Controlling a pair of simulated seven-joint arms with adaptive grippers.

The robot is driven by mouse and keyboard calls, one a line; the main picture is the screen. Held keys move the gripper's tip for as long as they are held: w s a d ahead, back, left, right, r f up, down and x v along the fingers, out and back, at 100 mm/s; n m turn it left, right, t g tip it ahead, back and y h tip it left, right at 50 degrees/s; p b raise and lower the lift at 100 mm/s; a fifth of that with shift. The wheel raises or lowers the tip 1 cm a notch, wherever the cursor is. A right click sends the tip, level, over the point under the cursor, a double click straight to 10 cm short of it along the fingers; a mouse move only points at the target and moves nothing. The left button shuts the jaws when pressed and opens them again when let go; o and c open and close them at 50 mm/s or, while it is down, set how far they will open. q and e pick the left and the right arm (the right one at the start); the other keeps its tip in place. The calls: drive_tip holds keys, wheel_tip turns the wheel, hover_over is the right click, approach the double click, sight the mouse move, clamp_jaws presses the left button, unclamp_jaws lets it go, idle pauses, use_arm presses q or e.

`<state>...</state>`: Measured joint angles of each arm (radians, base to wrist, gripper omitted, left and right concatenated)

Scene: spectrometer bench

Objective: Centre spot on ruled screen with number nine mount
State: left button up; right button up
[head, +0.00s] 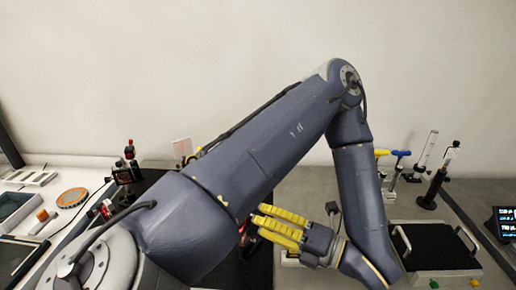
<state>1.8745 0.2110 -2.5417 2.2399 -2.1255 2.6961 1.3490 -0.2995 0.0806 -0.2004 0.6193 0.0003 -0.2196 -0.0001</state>
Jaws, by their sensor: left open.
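A small pale upright card (182,148), which looks like the ruled screen, stands at the back left of centre. Its rulings and any spot on it are too small to make out. A black mount with red parts (124,172) stands to the left of the card, on the dark board's left side. No number is readable, so I cannot tell which mount is number nine. My left gripper (261,221), with yellow fingers, is open and empty right of centre, its fingertips pointing left. My left arm hides much of the bench's middle. My right gripper is not in view.
A dark breadboard (256,264) lies under my left arm. At the right are a black-topped tray with handles (436,246), a black post stand (432,190), yellow and blue-handled tools (401,154) and a screen device (504,222). An orange disc (72,197) lies at the left.

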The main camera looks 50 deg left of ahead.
use_arm(q)
drive_tip(key=v, duration=0.9)
drive_tip(key=shift+d, duration=0.4)
drive_tip(key=shift+w, duration=0.15)
